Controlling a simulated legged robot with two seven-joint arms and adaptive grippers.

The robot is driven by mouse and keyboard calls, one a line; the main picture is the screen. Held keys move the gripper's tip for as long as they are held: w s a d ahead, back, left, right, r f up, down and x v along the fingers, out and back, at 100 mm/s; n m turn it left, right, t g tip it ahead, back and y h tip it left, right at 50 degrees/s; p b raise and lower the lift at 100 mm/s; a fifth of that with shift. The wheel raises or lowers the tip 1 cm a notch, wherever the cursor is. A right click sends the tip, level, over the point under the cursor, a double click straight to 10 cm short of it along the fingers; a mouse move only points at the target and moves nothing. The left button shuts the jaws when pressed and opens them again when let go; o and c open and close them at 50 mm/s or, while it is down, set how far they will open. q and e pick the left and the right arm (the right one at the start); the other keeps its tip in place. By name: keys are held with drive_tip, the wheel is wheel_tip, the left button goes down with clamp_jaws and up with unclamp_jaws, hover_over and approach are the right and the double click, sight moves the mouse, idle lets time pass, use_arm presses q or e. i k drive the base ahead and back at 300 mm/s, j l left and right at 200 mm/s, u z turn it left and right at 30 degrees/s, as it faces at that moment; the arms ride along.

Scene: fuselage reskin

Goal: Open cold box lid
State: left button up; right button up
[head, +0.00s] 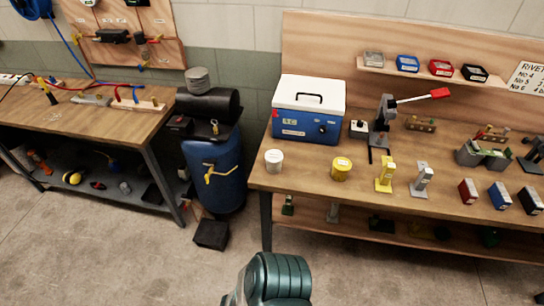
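The cold box (306,128) is a blue box with a display and a knob on its front. It stands at the back left of the right-hand workbench. Its white lid (309,97) lies flat and closed on top, with a black handle (309,98) in the middle. The inside of the box is hidden. Neither of my grippers is in view. Only a teal ribbed part, which looks like my own arm, shows at the bottom middle, well apart from the box.
A white tub (274,161) and a yellow tub (341,169) stand in front of the box on the workbench (310,188). A lever press (384,120) is close to its right. A blue drum (213,172) stands left of the bench. The floor in front is clear.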

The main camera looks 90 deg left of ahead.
sight(324, 96)
drive_tip(key=k+u, duration=0.1)
drive_tip(key=u, duration=2.35)
